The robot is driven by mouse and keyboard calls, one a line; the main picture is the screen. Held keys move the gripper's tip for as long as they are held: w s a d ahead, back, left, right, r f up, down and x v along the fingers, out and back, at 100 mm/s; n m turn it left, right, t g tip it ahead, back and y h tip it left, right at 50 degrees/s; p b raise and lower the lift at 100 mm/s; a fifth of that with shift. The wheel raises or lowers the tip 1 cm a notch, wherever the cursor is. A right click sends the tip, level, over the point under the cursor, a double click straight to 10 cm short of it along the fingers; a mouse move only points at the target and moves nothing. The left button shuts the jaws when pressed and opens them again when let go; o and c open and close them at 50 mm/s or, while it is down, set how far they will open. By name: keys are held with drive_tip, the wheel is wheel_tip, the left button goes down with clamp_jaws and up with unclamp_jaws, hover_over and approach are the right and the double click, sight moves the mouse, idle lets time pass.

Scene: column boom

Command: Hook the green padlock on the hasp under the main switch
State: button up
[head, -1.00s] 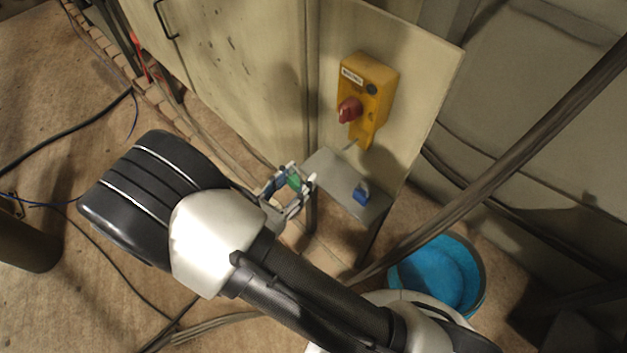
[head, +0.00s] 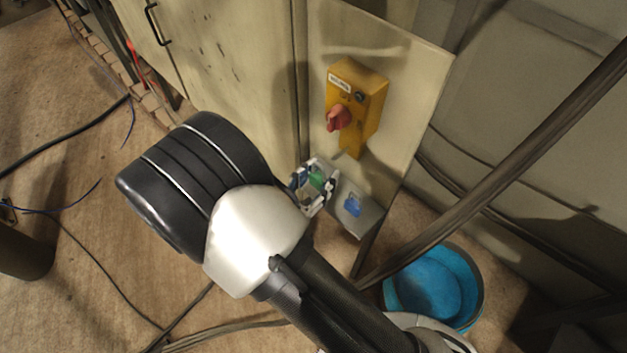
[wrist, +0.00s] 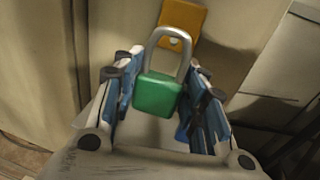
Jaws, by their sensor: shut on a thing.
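My gripper (head: 316,186) is shut on the green padlock (wrist: 157,96), which also shows between the fingers in the head view (head: 317,179). In the wrist view the padlock is upright with its grey shackle (wrist: 171,34) up. Behind the shackle is the yellow hasp plate (wrist: 186,20) with a pale hole. In the head view the hasp (head: 352,146) hangs below the red main switch (head: 338,118) on the yellow box (head: 362,88). My gripper is lower and to the left of the hasp. The shackle appears clear of it, but depth is hard to judge.
A small grey shelf (head: 363,222) juts out below the panel, with a blue padlock (head: 352,204) on it. A slanting dark pole (head: 490,190) and a blue bucket (head: 434,285) are to the right. Cables cross the floor at left.

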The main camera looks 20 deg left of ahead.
drive_tip(key=w+d, duration=0.1)
drive_tip(key=w+d+f, duration=0.1)
drive_tip(key=w, duration=0.1)
drive_tip(key=w+d+b, duration=0.1)
drive_tip(key=w, duration=0.1)
drive_tip(key=shift+f, duration=0.15)
idle(0.6)
idle(0.6)
drive_tip(key=o, duration=1.2)
